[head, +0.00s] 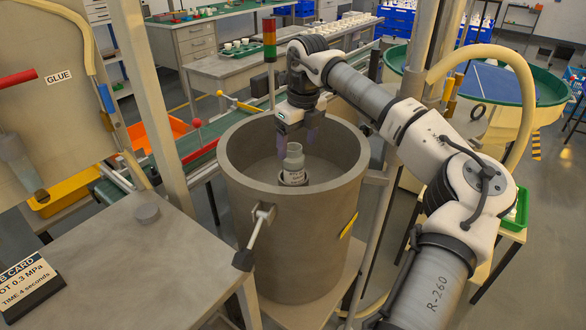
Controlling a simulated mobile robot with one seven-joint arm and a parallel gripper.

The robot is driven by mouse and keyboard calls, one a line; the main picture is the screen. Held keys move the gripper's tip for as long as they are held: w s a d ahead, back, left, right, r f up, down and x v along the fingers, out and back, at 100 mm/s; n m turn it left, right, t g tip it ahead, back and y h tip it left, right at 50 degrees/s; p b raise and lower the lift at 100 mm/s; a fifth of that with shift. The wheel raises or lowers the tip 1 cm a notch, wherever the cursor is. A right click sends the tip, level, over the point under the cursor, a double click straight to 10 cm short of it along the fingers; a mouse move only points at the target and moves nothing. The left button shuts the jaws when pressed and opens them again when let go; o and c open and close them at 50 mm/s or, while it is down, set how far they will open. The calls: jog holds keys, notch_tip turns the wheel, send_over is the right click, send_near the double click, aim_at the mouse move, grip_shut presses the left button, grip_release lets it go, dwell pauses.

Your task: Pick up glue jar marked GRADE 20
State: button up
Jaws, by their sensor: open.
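A pale grey jar (294,158) with a narrower neck stands upright inside a large round grey vessel (290,235). A dark-edged band or label shows around its lower part, but its lettering is too small to read, so I cannot tell if it says GRADE 20. My gripper (297,139) points down over the vessel, just above and behind the jar's top in the picture. Its purplish fingers are apart, with nothing seen between them. I cannot tell whether they are level with the jar's neck. The jar's base is hidden.
The vessel's thick rim surrounds the jar; a handle (258,228) sticks out in front. A grey table (130,245) with a card (30,285) stands at left. A panel marked GLUE (58,77), posts and a signal light (269,40) stand around it.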

aim_at(294, 158)
jog(key=shift+w+a+f+p, duration=0.15)
jog(key=shift+f+p, duration=0.1)
jog(key=shift+f, duration=0.7)
jog(key=shift+w+a+f+p, duration=0.2)
jog(key=shift+f+p, duration=0.05)
jog(key=shift+f, duration=0.7)
jog(key=shift+w+a+f+p, duration=0.15)
jog(key=shift+f+p, duration=0.1)
jog(key=shift+f, duration=0.7)
jog(key=c, duration=1.1)
jog(key=shift+c, duration=0.6)
jog(key=shift+r, duration=0.2)
